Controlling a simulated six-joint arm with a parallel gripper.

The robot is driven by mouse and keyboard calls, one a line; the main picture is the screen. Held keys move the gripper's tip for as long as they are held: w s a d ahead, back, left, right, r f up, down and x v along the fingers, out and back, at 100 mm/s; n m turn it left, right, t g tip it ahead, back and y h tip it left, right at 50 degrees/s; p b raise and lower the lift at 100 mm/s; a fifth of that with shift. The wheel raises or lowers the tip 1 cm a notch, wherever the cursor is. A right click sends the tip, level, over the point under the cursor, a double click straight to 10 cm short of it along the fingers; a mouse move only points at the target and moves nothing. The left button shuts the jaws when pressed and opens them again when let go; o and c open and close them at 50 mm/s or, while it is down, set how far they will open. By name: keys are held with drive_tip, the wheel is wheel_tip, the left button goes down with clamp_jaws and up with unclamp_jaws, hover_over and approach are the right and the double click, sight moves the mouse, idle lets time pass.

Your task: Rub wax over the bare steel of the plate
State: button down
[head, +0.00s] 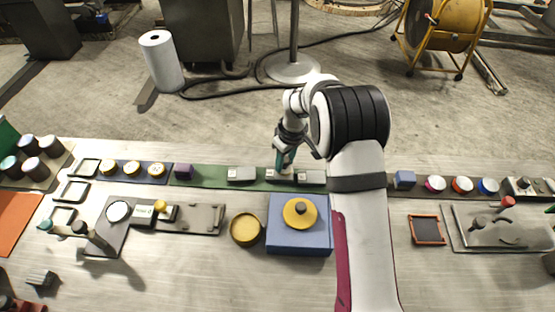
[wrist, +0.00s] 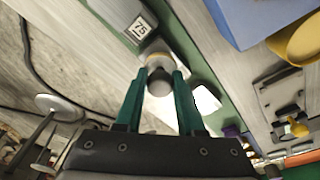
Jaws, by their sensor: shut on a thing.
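My gripper (head: 284,163) points down at the green strip in the middle of the bench. In the wrist view its teal fingers (wrist: 160,78) are shut on a grey knob (wrist: 158,86) with a yellowish band, on the middle block (head: 278,175) of a row. That block seems to stand on the strip; I cannot tell whether it is lifted. A round tin (head: 245,230) with yellow contents, perhaps wax, stands in front. A yellow disc (head: 306,217) with a dark knob sits on a blue block (head: 290,240). Grey plates lie left (head: 205,218) and right (head: 470,238); which is the bare steel is unclear.
Neighbouring blocks stand close on both sides, left (head: 241,174) and right (head: 312,177); the one marked 75 (wrist: 140,28) shows in the wrist view.

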drive_tip(key=shift+d, duration=1.6)
wheel_tip(320, 180, up, 7)
drive_tip(key=shift+f, duration=0.2)
drive_tip(key=shift+f, duration=0.2)
drive_tip(key=shift+f, duration=3.75)
drive_tip(key=shift+a+f, duration=0.1)
drive_tip(key=shift+a, duration=2.9)
drive_tip(key=shift+d, duration=2.65)
drive_tip(key=shift+d+r, duration=0.2)
drive_tip(key=shift+r, duration=0.35)
drive_tip(key=shift+d+r, duration=0.15)
drive_tip(key=shift+r, duration=3.3)
drive_tip(key=shift+a, duration=0.1)
